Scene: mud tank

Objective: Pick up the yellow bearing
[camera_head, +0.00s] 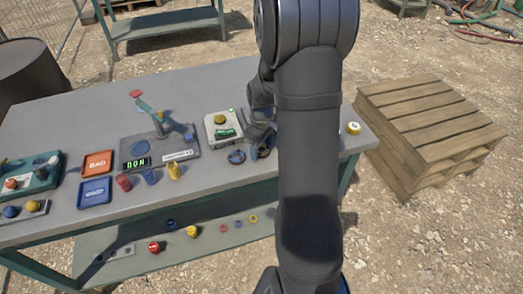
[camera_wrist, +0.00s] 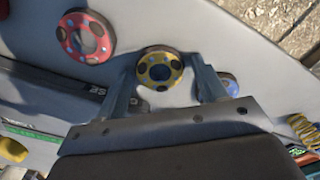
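The yellow bearing (camera_wrist: 160,66) is a round ring with dark spots around a grey centre. In the wrist view it lies on the grey table top between the fingertip ends of my gripper (camera_wrist: 166,74). The two fingers are spread apart, one on each side of it, and grey surface shows between the ring and the fingers. I cannot tell how high the fingers are above the table. In the head view my arm hides the yellow bearing and most of my gripper (camera_head: 262,134).
A red bearing (camera_wrist: 85,37) lies to the left and a blue one (camera_wrist: 228,84) sits close beside the right finger. In the head view a grey box with a yellow button (camera_head: 219,119) stands left of my gripper. A wooden pallet stack (camera_head: 433,125) stands right of the table.

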